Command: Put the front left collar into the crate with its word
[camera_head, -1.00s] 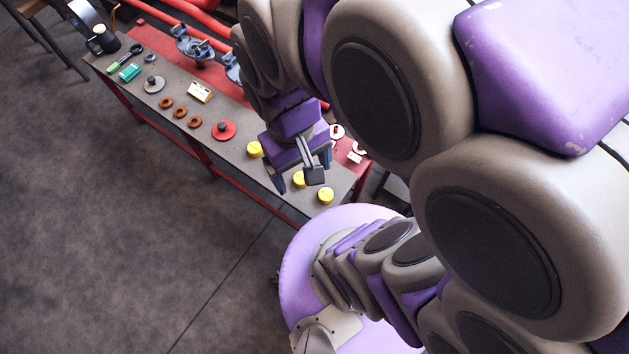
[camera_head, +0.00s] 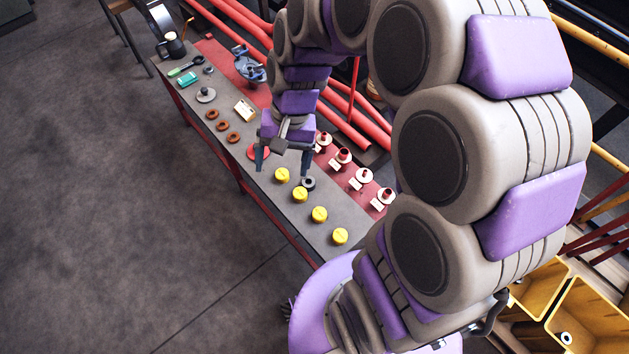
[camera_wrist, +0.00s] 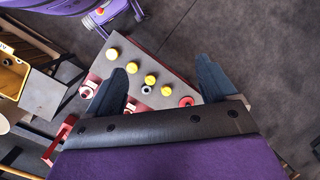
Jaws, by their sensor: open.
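Several small red-and-white ring-shaped pieces, which may be the collars, stand in a row on the bench's red strip beside pale tags; one is the nearest piece (camera_head: 385,195). Which is the front left collar, I cannot tell; words on the tags are too small to read. Yellow wooden crates (camera_head: 590,322) stand at the lower right of the head view, one with a white ring inside; no word on them is readable. My gripper (camera_head: 283,157) is open and empty above the bench, pointing down; its fingers also show in the wrist view (camera_wrist: 160,68).
The grey bench (camera_head: 262,195) holds yellow caps (camera_head: 319,214), a dark ring (camera_head: 308,183), brown rings (camera_head: 222,125), a red disc, a cream block (camera_head: 244,110) and a teal block (camera_head: 189,79). Red pipes (camera_head: 350,120) run behind it. The floor at left is clear.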

